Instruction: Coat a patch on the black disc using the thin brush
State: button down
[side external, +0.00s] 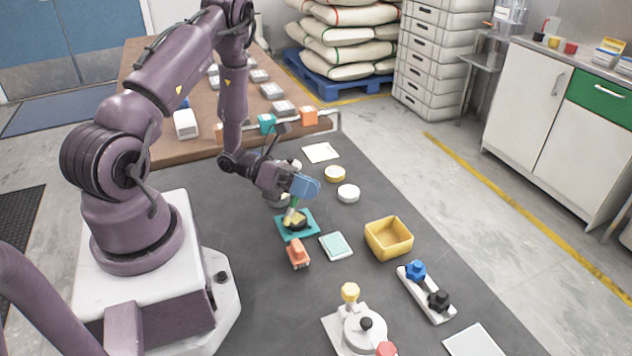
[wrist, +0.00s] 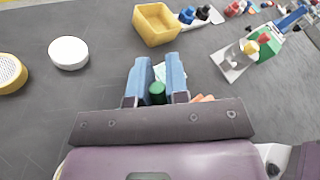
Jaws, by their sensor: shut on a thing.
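The black disc (side external: 298,224) sits in a teal square tray (side external: 283,232) on the dark mat, below my gripper. My gripper (side external: 304,190) has blue fingers and is shut on the thin brush (side external: 291,211), which slants down toward the disc. The brush's green end (wrist: 157,90) shows between the fingers (wrist: 157,78) in the wrist view. Its lower end is at or just over the disc; I cannot tell whether it touches. Any coat on the disc is too small to make out. The disc is hidden in the wrist view.
An orange block-like tool (side external: 298,254) and a pale teal-edged pad (side external: 336,246) lie near the tray. A yellow bin (side external: 389,238) stands to the right, also in the wrist view (wrist: 157,25). White (side external: 348,193) and yellow-rimmed (side external: 335,174) round pots stand behind.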

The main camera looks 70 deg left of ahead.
jog(key=w+a+r, duration=0.2)
jog(key=w+a, duration=0.1)
jog(key=w, duration=0.2)
jog(key=s, duration=0.1)
jog(key=s+d, duration=0.1)
jog(key=s, duration=0.1)
jog(key=s+d+f, duration=0.1)
jog(key=s, duration=0.1)
jog(key=shift+d, duration=0.1)
jog(key=shift+s+d+r, duration=0.1)
jog(key=shift+s, duration=0.1)
notch_tip(320, 180, up, 7)
dwell(0.7)
dwell(0.6)
